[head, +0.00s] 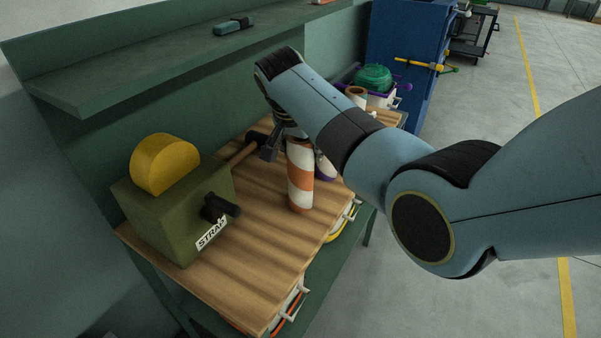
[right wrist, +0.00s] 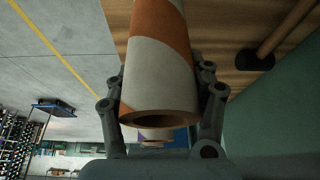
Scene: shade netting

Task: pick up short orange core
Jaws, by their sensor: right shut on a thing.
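An orange-and-white striped core (head: 300,175), a hollow tube, stands upright at the right side of the wooden bench top. It fills the middle of the right wrist view (right wrist: 158,75), its open end toward the camera. My right gripper (head: 283,142) is at the core's upper end, with one finger on each side of it in the right wrist view (right wrist: 162,92), shut on it. I cannot tell whether the core's lower end touches the wood. A white-and-purple core (head: 325,166) stands just behind it, partly hidden. Another core with orange (head: 356,95) shows beyond my arm. My left gripper is not in view.
A green strap box (head: 170,215) with a yellow roll (head: 164,163) stands left on the bench top (head: 255,265). A hammer-like tool (head: 245,150) lies behind the core. A green shelf (head: 160,60) overhangs the back. The bench front is clear.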

